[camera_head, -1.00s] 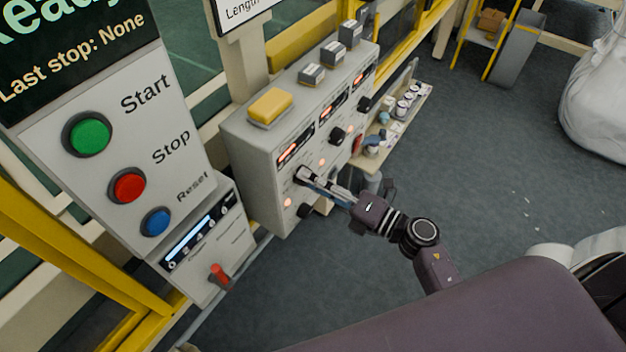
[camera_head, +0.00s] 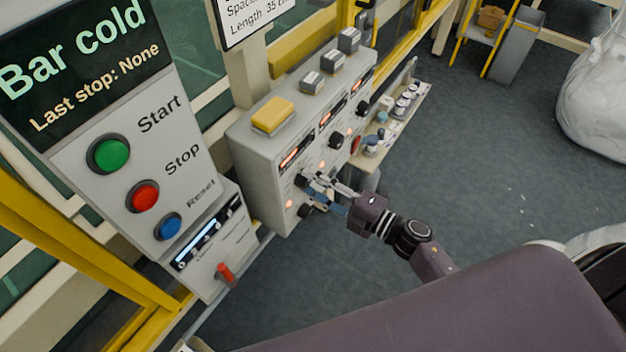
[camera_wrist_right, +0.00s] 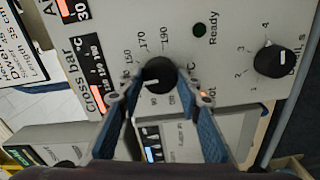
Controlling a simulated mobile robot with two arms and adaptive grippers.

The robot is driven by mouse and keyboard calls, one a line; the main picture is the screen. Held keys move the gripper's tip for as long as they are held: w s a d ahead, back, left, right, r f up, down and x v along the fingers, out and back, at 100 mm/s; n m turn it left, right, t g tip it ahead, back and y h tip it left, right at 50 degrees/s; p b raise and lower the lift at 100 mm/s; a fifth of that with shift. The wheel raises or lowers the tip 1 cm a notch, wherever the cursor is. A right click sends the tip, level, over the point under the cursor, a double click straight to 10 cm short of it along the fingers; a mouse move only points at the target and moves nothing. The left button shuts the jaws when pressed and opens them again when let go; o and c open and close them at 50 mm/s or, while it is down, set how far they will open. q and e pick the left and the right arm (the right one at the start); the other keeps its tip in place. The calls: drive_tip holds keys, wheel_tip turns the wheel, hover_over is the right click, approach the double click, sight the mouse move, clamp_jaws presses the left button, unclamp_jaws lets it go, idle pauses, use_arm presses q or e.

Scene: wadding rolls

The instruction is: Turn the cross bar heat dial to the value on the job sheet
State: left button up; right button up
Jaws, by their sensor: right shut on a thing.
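The cross bar heat dial (camera_wrist_right: 158,74) is a black round knob on the grey control box. Its scale shows marks such as 150, 170 and 190. My right gripper (camera_wrist_right: 160,92) has its two blue fingers on either side of the knob and is shut on it. In the head view the right gripper (camera_head: 312,182) reaches the box's front from the right and hides part of the dial (camera_head: 301,180). The red cross bar readout (camera_wrist_right: 98,72) is too small to read surely. The job sheet (camera_head: 247,18) is cut off; "Length 35 cm" shows. My left gripper is out of view.
A black-screened panel (camera_head: 85,70) reads "Bar cold, Last stop: None" above green, red and blue buttons. Another black dial (camera_wrist_right: 273,59) sits to the right in the wrist view. A small shelf (camera_head: 398,125) holds cans.

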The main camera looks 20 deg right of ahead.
drive_tip(key=shift+m, duration=0.4)
drive_tip(key=o, duration=1.2)
drive_tip(key=shift+c, duration=0.2)
drive_tip(key=v, duration=1.2)
drive_tip(key=shift+d, duration=0.1)
drive_tip(key=s+d+f+m+g+h, duration=0.1)
drive_tip(key=s+d+f+m+h, duration=0.2)
drive_tip(key=f, duration=0.6)
drive_tip(key=s+d+f+m+g+h, duration=0.1)
drive_tip(key=d+f+m+h, duration=0.15)
drive_tip(key=f+m, duration=0.55)
drive_tip(key=s+d+f+m+g+h, duration=0.15)
drive_tip(key=f+h, duration=0.25)
drive_tip(key=f, duration=0.7)
drive_tip(key=s+a+f+m+g, duration=0.2)
drive_tip(key=s+f, duration=0.4)
drive_tip(key=s, duration=0.3)
drive_tip(key=s+a+f+m+g+h, duration=0.1)
drive_tip(key=s+a+f+m+g, duration=0.1)
drive_tip(key=s+f, duration=0.4)
drive_tip(key=s+a+f+m+g, duration=0.2)
drive_tip(key=s+f+g, duration=0.3)
drive_tip(key=s, duration=0.7)
drive_tip(key=shift+s+f+m+g, duration=0.2)
drive_tip(key=shift+f+m+g, duration=0.15)
drive_tip(key=shift+f+m, duration=0.5)
